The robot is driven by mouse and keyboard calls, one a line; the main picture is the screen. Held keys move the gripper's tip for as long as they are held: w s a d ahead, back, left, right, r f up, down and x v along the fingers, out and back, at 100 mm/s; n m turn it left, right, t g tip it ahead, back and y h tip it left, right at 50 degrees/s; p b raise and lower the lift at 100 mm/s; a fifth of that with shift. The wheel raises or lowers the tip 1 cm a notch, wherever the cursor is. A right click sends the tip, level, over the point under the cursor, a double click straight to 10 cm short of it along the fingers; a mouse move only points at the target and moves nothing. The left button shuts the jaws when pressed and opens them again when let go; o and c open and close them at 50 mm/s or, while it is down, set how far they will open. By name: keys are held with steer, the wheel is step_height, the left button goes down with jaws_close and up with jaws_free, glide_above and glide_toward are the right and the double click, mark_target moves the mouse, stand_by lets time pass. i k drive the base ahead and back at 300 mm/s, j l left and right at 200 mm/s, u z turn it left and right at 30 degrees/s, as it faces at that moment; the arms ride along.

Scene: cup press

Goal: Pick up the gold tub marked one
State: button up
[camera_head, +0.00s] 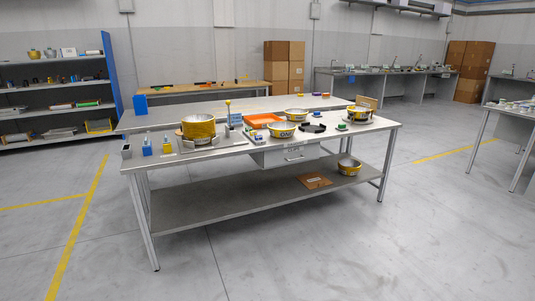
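Several gold tubs with silvery insides stand at a long grey workbench (190,158). One tub (282,131) near the middle front of the top has a pale band with dark lettering; it may read "ONE" but is too small to be sure. Another tub (296,115) stands behind it, and one (358,114) stands near the right end. A tub (349,167) sits on the lower shelf at the right. A larger gold vessel (198,130) stands on a grey plate at the left. No marking on these others is clearly readable. My gripper is not in view.
An orange tray (262,121), a black item (312,128) and small blue blocks (147,147) share the top. A drawer (292,157) hangs under the front edge. A brown cardboard piece (314,181) lies on the shelf. The floor before the bench is clear.

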mark_target(282, 130)
steer(key=i+z, duration=0.1)
steer(key=i, duration=1.9)
steer(key=i+u, duration=0.15)
steer(key=i, duration=0.3)
steer(key=i+l+u, duration=0.2)
steer(key=i, duration=0.2)
steer(key=i+l+u, duration=0.15)
steer(key=i, duration=0.3)
steer(key=i+l+u, duration=0.2)
steer(key=i, duration=0.2)
